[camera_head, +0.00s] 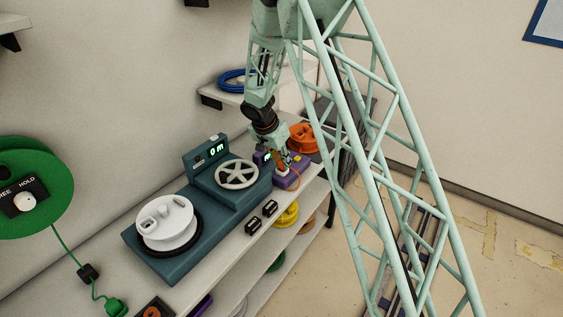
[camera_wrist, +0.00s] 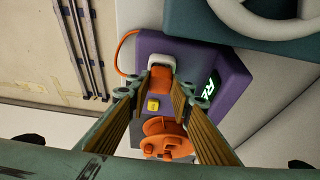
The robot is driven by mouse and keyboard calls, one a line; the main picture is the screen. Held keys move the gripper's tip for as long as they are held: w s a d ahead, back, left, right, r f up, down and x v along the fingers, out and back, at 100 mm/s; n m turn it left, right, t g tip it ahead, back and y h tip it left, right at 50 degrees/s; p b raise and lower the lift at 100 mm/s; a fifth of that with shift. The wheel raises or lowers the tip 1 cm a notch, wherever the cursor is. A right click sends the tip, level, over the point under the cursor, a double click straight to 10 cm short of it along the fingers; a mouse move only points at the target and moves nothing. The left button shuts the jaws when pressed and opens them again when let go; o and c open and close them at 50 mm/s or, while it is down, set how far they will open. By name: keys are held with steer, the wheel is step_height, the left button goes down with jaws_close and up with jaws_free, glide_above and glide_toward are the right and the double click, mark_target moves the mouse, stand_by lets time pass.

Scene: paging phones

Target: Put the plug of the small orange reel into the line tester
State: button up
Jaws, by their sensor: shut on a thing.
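The line tester (camera_head: 291,180) is a purple box on the bench top; the wrist view shows it too (camera_wrist: 150,42), with a lit green display (camera_wrist: 209,92) and a yellow button (camera_wrist: 153,105). My gripper (camera_head: 280,169) is low over the tester. In the wrist view my gripper (camera_wrist: 162,82) is shut on the orange plug (camera_wrist: 160,78). The plug's far end meets a pale socket-like piece (camera_wrist: 162,61) on the tester; I cannot tell how deep it sits. The small orange reel (camera_head: 304,138) stands behind the tester, and shows below the fingers in the wrist view (camera_wrist: 160,140).
A teal winding machine (camera_head: 237,200) with a grey handwheel (camera_head: 238,174) and white reel (camera_head: 167,222) stands left of the tester. Two small black items (camera_head: 261,217) lie near the bench edge. An orange cord (camera_wrist: 120,58) loops beside the tester. A green reel (camera_head: 45,190) is on the wall.

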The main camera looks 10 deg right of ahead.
steer(key=shift+f+b, duration=0.3)
steer(key=shift+b, duration=0.3)
steer(key=o, duration=0.9)
steer(key=shift+r+p, duration=0.4)
steer(key=shift+p, duration=0.2)
steer(key=shift+a+r, duration=0.1)
steer(key=shift+r, duration=0.2)
steer(key=shift+v, duration=5.6)
steer(key=shift+s, duration=0.1)
